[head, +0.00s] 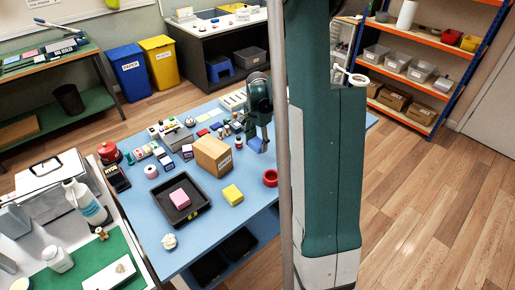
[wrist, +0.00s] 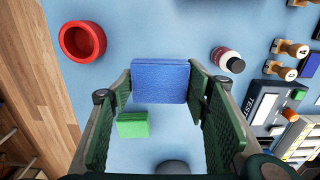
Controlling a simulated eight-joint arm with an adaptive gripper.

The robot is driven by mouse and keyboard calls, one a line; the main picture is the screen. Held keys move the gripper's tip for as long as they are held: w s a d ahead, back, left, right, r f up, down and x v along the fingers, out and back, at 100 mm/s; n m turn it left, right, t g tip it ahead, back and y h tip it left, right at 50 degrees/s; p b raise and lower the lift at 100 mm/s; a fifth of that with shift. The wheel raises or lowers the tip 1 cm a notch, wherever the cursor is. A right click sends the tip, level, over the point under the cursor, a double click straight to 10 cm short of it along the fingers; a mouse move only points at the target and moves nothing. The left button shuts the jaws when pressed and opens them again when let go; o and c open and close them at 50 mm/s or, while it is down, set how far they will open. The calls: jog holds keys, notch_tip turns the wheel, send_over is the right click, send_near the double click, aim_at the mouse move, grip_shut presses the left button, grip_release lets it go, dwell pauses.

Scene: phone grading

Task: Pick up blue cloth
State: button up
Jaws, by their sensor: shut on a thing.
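The blue cloth (wrist: 160,80) is a folded, flat-faced blue block between my fingertips in the wrist view. My gripper (wrist: 160,90) is shut on it, with a green ridged finger pad at each side. In the head view my gripper (head: 257,138) points down over the right part of the blue table, with the blue cloth (head: 255,146) at its tips. I cannot tell whether the cloth is clear of the tabletop.
A small green block (wrist: 133,125) lies beside the cloth. A red ring-shaped dish (wrist: 82,41) is near the table edge. A bottle (wrist: 226,60) and several stamps (wrist: 290,48) are to the right. A cardboard box (head: 212,155) and black tray (head: 155,210) stand left of my gripper.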

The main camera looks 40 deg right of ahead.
jog(key=shift+r, duration=1.1)
jog(key=shift+w+a, duration=0.1)
